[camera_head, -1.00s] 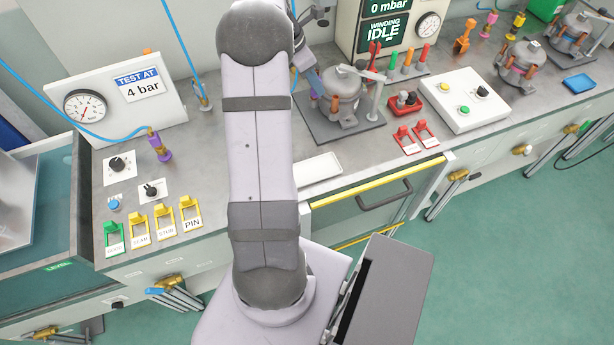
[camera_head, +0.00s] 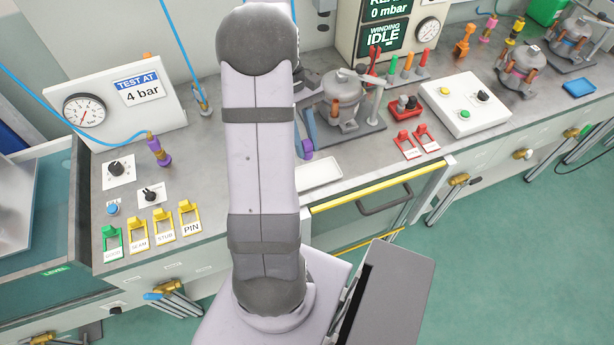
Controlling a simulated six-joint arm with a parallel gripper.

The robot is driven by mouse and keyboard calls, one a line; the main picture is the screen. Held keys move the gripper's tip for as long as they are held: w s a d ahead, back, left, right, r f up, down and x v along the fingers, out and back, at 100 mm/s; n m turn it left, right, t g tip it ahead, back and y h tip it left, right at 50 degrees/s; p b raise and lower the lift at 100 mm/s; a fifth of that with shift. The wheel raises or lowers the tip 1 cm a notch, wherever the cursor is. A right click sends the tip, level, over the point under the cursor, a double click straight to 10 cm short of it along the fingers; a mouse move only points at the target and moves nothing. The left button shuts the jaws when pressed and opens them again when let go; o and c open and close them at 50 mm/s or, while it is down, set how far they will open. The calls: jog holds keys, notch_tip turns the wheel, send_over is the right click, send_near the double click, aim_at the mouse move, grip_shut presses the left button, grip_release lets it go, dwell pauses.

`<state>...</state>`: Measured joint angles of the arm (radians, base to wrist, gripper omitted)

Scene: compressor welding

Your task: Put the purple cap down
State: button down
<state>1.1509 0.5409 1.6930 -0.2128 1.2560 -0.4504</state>
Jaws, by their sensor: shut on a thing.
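The purple cap (camera_head: 307,149) shows just right of my arm, above the bench and close to the back left corner of the white tray (camera_head: 320,173). My gripper (camera_head: 304,138) is mostly hidden behind my arm. Only a bluish-grey part of it shows, pointing down to the cap, and it is shut on the cap. I cannot tell whether the cap touches the bench. The white tray is shallow, looks empty and lies near the bench's front edge.
A compressor (camera_head: 342,100) on a dark plate stands behind the tray. Red tags (camera_head: 408,146) and a white button box (camera_head: 466,104) are to the right. A gauge panel (camera_head: 118,98) and a hose with a purple fitting (camera_head: 159,151) are at left.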

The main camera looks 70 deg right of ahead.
jog(key=shift+f+p, duration=1.55)
jog(key=shift+f, duration=3.45)
jog(key=shift+f, duration=0.15)
jog(key=c, duration=1.5)
grip_release()
jog(key=shift+b+v, duration=2.05)
jog(key=shift+v, duration=4.1)
jog(key=shift+s, duration=0.1)
